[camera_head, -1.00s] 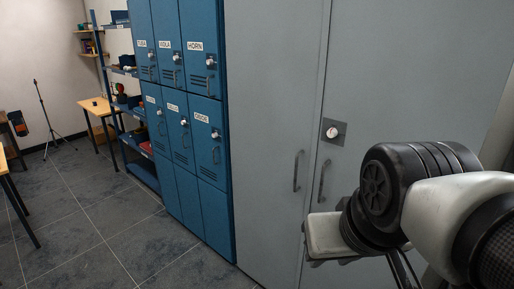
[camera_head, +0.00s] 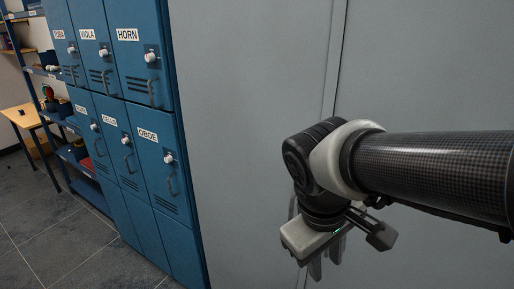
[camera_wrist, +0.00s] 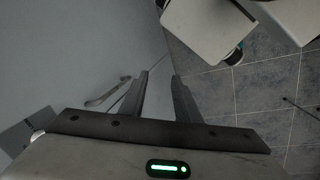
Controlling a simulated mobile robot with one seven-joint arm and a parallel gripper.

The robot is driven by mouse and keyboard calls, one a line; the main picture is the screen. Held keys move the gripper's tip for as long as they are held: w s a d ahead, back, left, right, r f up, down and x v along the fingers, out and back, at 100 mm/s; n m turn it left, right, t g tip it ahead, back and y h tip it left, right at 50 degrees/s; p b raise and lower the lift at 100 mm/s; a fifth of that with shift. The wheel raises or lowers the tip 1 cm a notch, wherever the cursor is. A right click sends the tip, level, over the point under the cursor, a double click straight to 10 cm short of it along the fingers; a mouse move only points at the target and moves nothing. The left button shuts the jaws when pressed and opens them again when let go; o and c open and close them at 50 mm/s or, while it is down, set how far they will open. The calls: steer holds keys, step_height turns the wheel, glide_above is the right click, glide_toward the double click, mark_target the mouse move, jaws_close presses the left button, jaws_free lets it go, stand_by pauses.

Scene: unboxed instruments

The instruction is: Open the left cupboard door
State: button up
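The grey cupboard's left door (camera_head: 250,110) is a flat panel, closed against the right door (camera_head: 425,65) along a narrow dark seam. My gripper (camera_head: 322,266) is in front of the cupboard, low near the seam, and hides most of the handle area in the head view. In the wrist view my gripper (camera_wrist: 160,82) has two dark fingers apart, with nothing visibly held between them. A curved metal handle (camera_wrist: 106,93) shows just left of the fingers, apart from them. I cannot tell for sure which door it belongs to. A lock plate (camera_wrist: 14,139) shows at the lower left.
Blue lockers (camera_head: 130,130) with labels, knobs and handles stand left of the cupboard. A shelf rack (camera_head: 85,165) and a wooden table (camera_head: 22,112) are farther left. Tiled floor (camera_head: 45,235) is open in front of the lockers.

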step_height(320, 180, down, 8)
steer(key=w+n+g+h+b, duration=0.1)
steer(key=w+n+h+b, duration=0.15)
steer(key=n+h, duration=0.3)
steer(key=n+t+h+b, duration=0.6)
steer(key=n+t, duration=0.6)
steer(key=n, duration=0.4)
glide_toward(290, 216)
steer(key=shift+y, duration=0.25)
steer(key=b+x, duration=0.1)
steer(key=x, duration=0.9)
steer(key=shift+w+d+r+b, duration=0.2)
steer(key=shift+d+b, duration=0.05)
steer(key=shift+b, duration=0.1)
jaws_close()
